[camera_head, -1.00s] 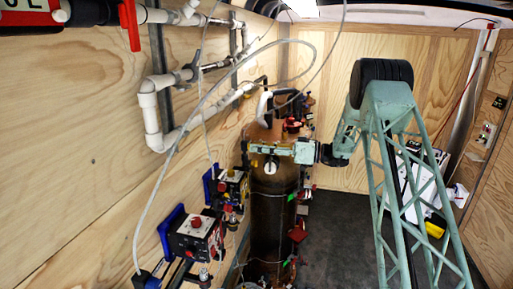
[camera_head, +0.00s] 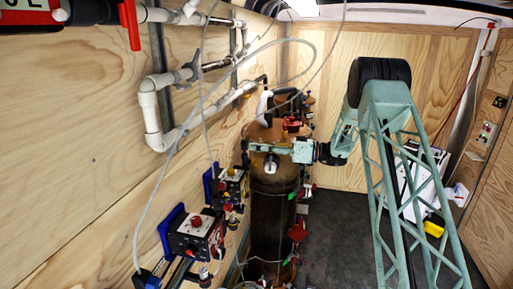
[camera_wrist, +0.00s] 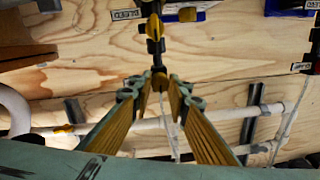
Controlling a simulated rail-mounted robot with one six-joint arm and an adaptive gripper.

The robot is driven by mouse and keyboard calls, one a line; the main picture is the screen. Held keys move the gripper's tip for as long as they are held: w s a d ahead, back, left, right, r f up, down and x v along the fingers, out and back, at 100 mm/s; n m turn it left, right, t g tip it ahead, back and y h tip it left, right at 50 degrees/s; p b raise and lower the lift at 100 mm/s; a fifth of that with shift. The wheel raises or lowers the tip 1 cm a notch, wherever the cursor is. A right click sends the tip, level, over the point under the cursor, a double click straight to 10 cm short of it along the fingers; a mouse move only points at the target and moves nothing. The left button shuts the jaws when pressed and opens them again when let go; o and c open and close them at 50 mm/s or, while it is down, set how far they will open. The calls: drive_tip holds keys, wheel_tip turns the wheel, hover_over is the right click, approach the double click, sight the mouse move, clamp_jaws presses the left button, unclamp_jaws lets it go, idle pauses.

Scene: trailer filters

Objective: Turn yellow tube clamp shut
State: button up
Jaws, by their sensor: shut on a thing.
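My gripper (camera_wrist: 160,84) shows in the wrist view, with its two ribbed, yellow-brown fingers converging. The fingertips are closed around a small dark and yellow-brown piece at the lower end of a black-and-yellow fitting in front of the wooden wall. I take this to be the yellow tube clamp (camera_wrist: 154,27), whose yellow part shows above the tips. The fingertips hide part of the gripped piece, so how far it is turned cannot be told. In the head view my teal wrist is beside the tall dark cylinder; the fingertips and clamp cannot be made out there.
A tall dark cylinder (camera_head: 272,215) with several valves stands by the left wall. White pipes (camera_head: 152,115) and a loose clear hose (camera_head: 165,165) run along that wall. Two control boxes (camera_head: 195,237) (camera_head: 233,184) are mounted lower down. Dark floor (camera_head: 340,225) lies open to the right of the cylinder.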

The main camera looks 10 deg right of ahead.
drive_tip(key=shift+f+m+b, duration=0.15)
drive_tip(key=shift+m+b, duration=0.45)
drive_tip(key=shift+b, duration=0.3)
drive_tip(key=shift+m+b, duration=1.2)
drive_tip(key=shift+b, duration=0.05)
drive_tip(key=m+b, duration=0.2)
drive_tip(key=m, duration=0.2)
drive_tip(key=shift+m+b, duration=0.4)
drive_tip(key=m, duration=0.5)
drive_tip(key=shift+s+b, duration=0.1)
drive_tip(key=shift+b, duration=0.25)
drive_tip(key=shift+m+t+p, duration=0.4)
drive_tip(key=shift+m, duration=2.1)
drive_tip(key=o, duration=0.8)
drive_tip(key=shift+o, duration=0.2)
